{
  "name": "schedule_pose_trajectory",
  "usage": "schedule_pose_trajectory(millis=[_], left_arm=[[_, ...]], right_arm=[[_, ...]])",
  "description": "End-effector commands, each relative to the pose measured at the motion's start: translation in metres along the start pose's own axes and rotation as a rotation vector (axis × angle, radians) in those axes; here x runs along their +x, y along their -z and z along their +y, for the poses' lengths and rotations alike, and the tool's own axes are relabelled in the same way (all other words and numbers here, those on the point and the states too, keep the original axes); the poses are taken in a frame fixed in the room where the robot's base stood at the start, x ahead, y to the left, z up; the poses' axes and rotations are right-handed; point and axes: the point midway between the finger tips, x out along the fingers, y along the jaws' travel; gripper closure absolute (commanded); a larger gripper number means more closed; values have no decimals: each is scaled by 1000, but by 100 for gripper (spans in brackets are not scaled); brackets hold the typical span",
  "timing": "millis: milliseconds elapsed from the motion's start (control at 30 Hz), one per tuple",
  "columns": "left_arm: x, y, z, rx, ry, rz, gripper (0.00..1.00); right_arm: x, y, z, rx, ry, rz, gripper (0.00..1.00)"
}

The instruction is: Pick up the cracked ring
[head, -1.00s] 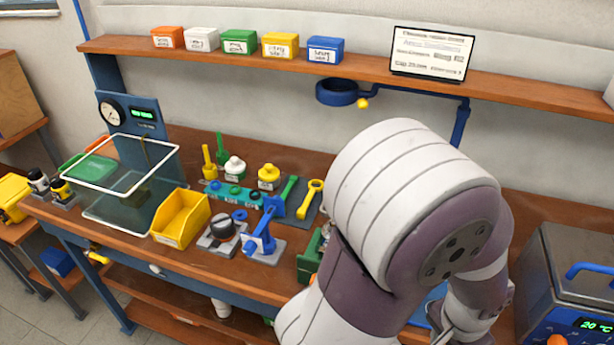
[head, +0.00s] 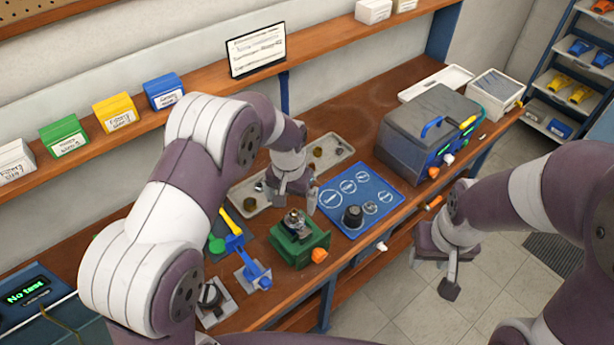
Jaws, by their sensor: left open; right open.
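I cannot make out a cracked ring for certain in the head view. My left gripper (head: 290,200) is open and points down over the bench, above the area between a pale parts tray (head: 240,191) and the green vise. The green vise (head: 300,246) has an orange knob and holds a metal regulator body (head: 295,222). My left gripper hides part of the tray. My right gripper (head: 436,277) is open and empty, out in front of the bench edge over the floor.
A blue mat (head: 382,190) with white circle outlines bears a black cylindrical part (head: 352,216). Another pale tray (head: 340,148) holds small brass parts. A grey box with a blue handle (head: 430,125) stands at the right. A blue stand (head: 255,272) is left of the vise.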

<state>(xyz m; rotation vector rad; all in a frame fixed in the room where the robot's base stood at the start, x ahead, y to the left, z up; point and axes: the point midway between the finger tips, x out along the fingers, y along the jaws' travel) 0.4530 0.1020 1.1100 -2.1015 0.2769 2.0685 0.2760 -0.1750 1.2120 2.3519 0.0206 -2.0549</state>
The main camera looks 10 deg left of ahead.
Motion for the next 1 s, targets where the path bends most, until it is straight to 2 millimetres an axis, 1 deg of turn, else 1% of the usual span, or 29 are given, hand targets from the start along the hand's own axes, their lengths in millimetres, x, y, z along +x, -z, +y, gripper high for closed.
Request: schedule_pose_trajectory(millis=[33,200,533,667,1000], left_arm=[[12,0,0,0,0,0,0],[35,0,0,-1,0,2,0],[76,1,0,-1,0,2,0],[81,1,0,-1,0,3,0],[81,1,0,-1,0,2,0]], right_arm=[[10,-1,0,0,0,0,57],[29,-3,0,0,0,1,57],[54,-6,0,0,0,0,57],[57,-6,0,0,0,1,57],[56,-6,0,0,0,1,57]])
